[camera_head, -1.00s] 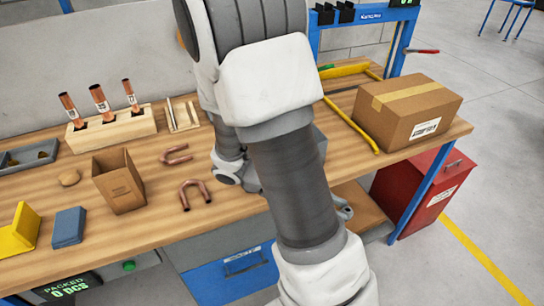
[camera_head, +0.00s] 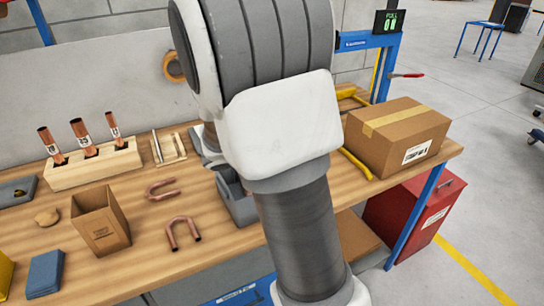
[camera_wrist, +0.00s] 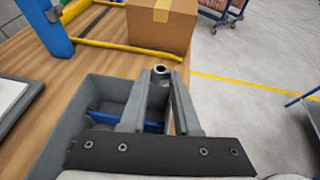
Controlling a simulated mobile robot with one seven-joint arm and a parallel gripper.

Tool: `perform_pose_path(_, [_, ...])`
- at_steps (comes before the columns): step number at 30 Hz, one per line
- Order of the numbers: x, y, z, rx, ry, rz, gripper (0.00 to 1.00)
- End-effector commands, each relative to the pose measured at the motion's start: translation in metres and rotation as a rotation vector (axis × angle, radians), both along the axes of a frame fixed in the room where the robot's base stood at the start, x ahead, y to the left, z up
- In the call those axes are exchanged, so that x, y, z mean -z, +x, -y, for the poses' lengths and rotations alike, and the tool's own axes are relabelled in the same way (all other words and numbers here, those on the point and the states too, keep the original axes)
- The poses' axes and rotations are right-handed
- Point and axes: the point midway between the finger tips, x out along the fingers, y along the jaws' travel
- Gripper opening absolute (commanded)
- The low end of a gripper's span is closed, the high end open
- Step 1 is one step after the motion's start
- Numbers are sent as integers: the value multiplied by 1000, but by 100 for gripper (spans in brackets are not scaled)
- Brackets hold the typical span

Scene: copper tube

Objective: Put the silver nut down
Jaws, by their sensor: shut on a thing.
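The silver nut (camera_wrist: 160,73) is between the fingertips of my gripper (camera_wrist: 160,84) in the wrist view. The fingers are shut on it, and its round hole faces up toward the camera. My gripper is over the right side of a grey bin (camera_wrist: 68,103) with a blue divider (camera_wrist: 108,119) inside. I cannot tell how high the nut is above the bin or bench. In the head view, my arm hides the gripper and nut; part of the grey bin (camera_head: 236,204) shows beside the arm.
A cardboard box (camera_head: 398,138) and yellow bars are on the bench's right side. Bent copper tubes (camera_head: 183,232), an open carton (camera_head: 101,220) and a wooden block with upright tubes (camera_head: 95,168) are to the left. A red cabinet (camera_head: 412,215) stands below the bench's right end.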

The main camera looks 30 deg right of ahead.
Motion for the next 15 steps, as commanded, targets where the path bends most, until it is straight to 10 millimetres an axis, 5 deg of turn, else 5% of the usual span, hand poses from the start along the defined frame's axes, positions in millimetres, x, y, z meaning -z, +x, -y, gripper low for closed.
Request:
perform_pose_path(7, [26, 41, -1, 1, 0, 0, 0])
perform_pose_path(15, [39, 54, -1, 2, 1, -1, 0])
